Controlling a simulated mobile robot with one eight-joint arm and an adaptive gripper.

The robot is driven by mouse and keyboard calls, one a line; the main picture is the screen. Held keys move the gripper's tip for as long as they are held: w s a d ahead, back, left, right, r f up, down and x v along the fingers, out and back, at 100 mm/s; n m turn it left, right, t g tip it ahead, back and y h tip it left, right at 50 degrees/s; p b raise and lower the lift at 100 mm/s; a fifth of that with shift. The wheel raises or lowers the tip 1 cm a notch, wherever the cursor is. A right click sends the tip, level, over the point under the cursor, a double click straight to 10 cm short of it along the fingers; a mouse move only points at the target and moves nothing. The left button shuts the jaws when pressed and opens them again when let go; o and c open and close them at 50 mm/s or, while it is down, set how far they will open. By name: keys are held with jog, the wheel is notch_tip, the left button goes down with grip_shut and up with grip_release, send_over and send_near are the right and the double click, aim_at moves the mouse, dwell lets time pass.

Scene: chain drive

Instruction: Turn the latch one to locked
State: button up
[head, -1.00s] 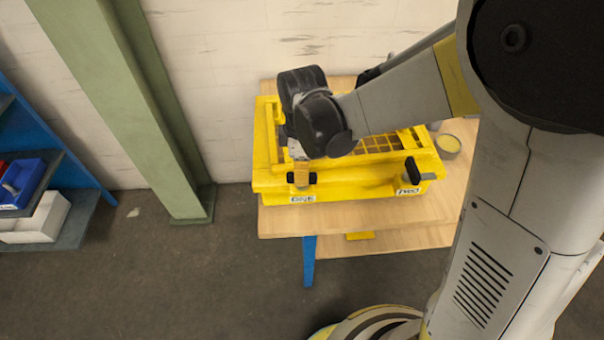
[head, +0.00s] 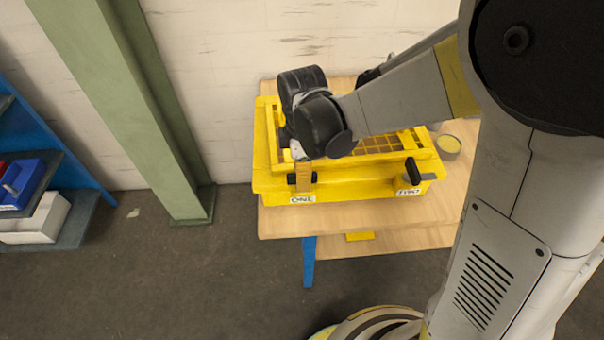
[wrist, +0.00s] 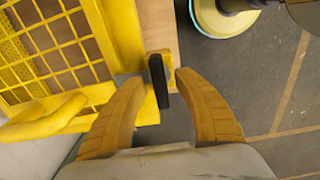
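The yellow frame with a mesh top (head: 340,185) sits on a wooden table. Latch one, a black handle (head: 292,179), is on its front side above a label reading ONE (head: 303,199). My gripper (head: 304,178) is at this latch, and its tan fingers partly hide it in the head view. In the wrist view the black handle (wrist: 159,82) lies between the two fingertips of my gripper (wrist: 154,76). The fingers are spread, with a visible gap on the right finger's side; the left fingertip is close to the latch mount.
A second black latch (head: 412,171) is at the right, near another label (head: 409,191). A small round container (head: 448,145) stands on the table (head: 350,218) right of the frame. A green column (head: 140,110) and a blue shelf (head: 50,135) are at the left.

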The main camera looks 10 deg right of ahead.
notch_tip(320, 180, up, 12)
dwell(0.6)
